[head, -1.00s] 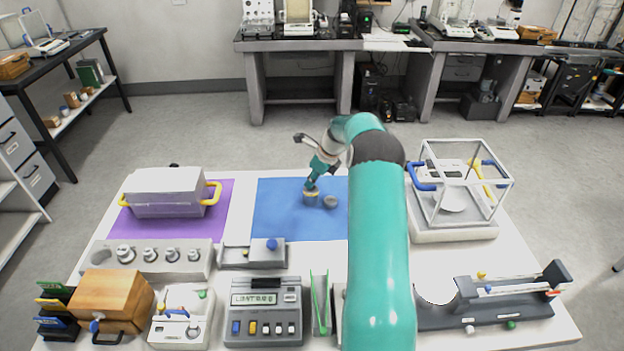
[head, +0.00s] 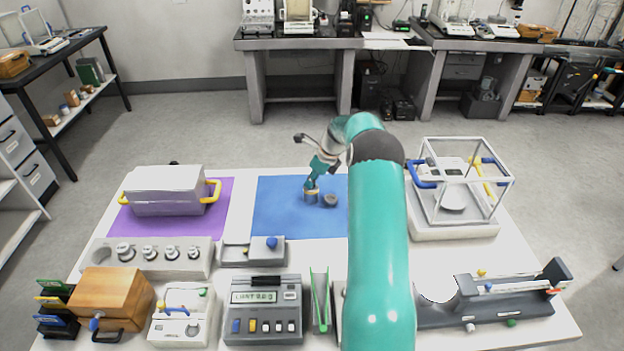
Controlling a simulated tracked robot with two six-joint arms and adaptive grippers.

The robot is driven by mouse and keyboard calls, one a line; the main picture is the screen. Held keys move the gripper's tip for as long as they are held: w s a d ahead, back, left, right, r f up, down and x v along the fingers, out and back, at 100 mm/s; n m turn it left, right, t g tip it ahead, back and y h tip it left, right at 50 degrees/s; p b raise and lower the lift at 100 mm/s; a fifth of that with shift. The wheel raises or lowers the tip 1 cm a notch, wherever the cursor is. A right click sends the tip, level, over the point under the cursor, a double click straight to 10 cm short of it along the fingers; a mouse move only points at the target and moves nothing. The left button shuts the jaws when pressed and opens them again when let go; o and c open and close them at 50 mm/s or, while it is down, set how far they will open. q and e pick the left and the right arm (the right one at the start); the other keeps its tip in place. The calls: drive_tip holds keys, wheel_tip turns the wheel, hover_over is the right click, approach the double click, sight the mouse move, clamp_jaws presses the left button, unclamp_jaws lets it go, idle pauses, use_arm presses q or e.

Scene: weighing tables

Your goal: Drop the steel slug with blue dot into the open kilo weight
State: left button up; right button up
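On the blue mat (head: 280,222) stands a small grey cylinder with a brassy tint, which looks like the open kilo weight (head: 311,197). A darker grey round piece (head: 330,201), perhaps its lid, sits just to its right. My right gripper (head: 310,186) points down directly over the cylinder, its tips at or just above the top. The fingers are too small to tell whether they are open or shut. I cannot make out the steel slug with blue dot; it may be hidden by the gripper or inside the cylinder. My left gripper is not in view.
A white case (head: 165,192) with yellow handles stands on the purple mat (head: 122,226). A glass-sided balance (head: 455,232) stands right of the blue mat. A weight block (head: 100,262), a grey console (head: 262,322) and other instruments line the front. Most of the blue mat is clear.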

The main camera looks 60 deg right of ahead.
drive_tip(key=o, duration=0.4)
drive_tip(key=v, duration=1.2)
drive_tip(key=shift+a+f, duration=0.1)
